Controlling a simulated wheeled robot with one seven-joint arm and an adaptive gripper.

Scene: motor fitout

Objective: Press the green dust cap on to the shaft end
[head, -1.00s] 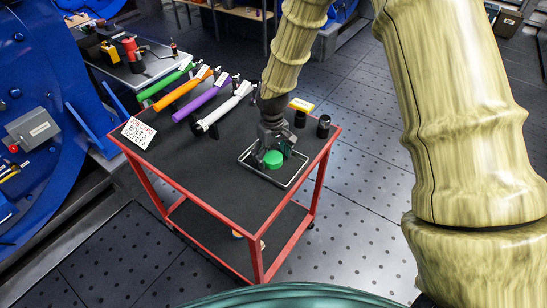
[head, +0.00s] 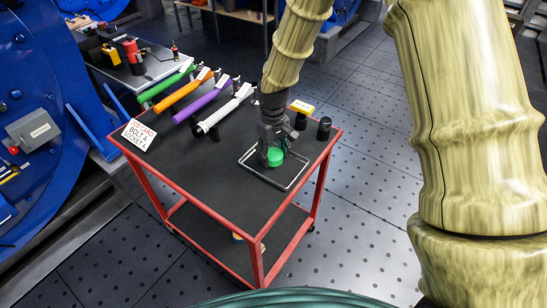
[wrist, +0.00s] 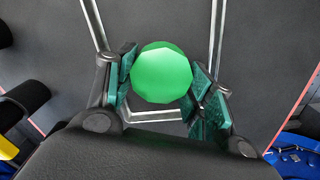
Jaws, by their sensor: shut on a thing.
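The green dust cap (head: 275,156) is over the wire frame on the red cart's dark top. In the wrist view the cap (wrist: 162,73) shows its round, faceted face between the two finger pads. My gripper (head: 271,150) points down and is shut on the cap; in the wrist view the pads (wrist: 163,88) lie against its left and right sides. I cannot tell whether the cap still touches the cart top. I cannot make out the shaft end in these views.
The wire frame (head: 287,186) lies around the cap's spot. Black sockets (head: 324,128) stand at the cart's right corner. Green, orange, purple and white-handled tools (head: 224,112) lie along the back. A sign (head: 138,134) stands at the left. The cart's front top (head: 215,180) is clear.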

